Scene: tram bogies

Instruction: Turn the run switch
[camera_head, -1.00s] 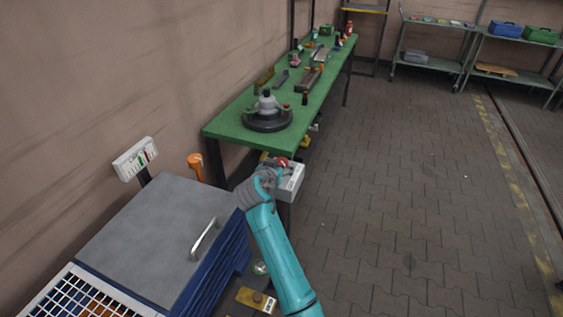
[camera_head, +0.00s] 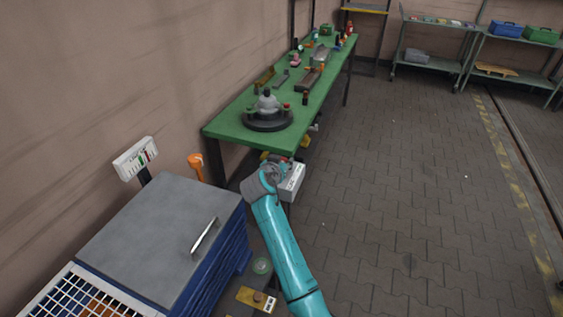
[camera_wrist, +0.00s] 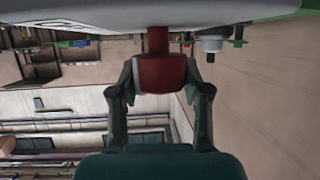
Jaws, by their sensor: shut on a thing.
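A light grey control box (camera_head: 292,183) hangs at the front end of the green workbench. My gripper (camera_head: 282,168) is at the left side of the box, with the arm coming up from the bottom. In the wrist view, a red knob (camera_wrist: 160,76) on a short red shaft sticks out from a pale grey surface (camera_wrist: 90,12), and my gripper (camera_wrist: 160,88) has one finger on each side of it, shut on it. In the head view the knob is mostly hidden behind my gripper. I cannot read the box's markings.
The green workbench (camera_head: 228,128) carries a round dark fixture (camera_head: 267,122) and several parts. A grey-topped blue cabinet (camera_head: 150,235) stands left of my arm, with a wall panel (camera_head: 135,158) behind. A yellow plate (camera_head: 254,299) lies low beside the arm. The paved floor to the right is clear.

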